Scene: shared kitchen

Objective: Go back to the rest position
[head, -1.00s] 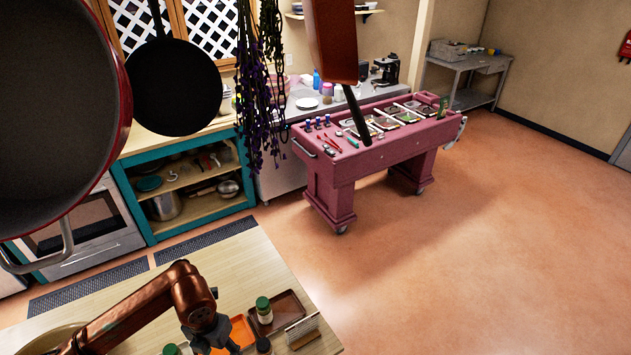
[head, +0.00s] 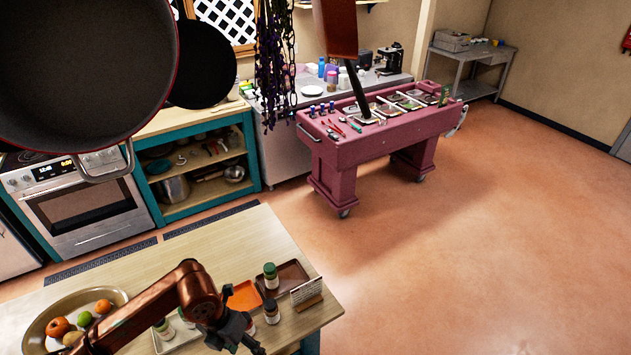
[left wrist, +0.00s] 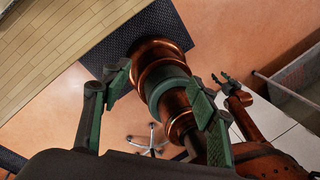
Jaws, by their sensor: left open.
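My left arm comes in at the bottom left of the head view, copper with a dark gripper (head: 246,338) over the wooden table (head: 232,232), its tips near the lower picture edge. In the left wrist view the green-padded fingers of this gripper (left wrist: 158,88) stand wide apart with nothing held between them. Copper and green parts of my own body show below and beyond them. A small dark-fingered hand at the right of the left wrist view looks like my right gripper (left wrist: 230,86). Its opening is too small to judge. It does not show in the head view.
The table holds a fruit bowl (head: 35,338), an orange tray (head: 243,297), a brown tray (head: 293,274), a green-capped jar (head: 271,276) and a card holder (head: 306,293). Pans (head: 85,70) hang close overhead. A pink cart (head: 345,152) stands behind. Floor at right is clear.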

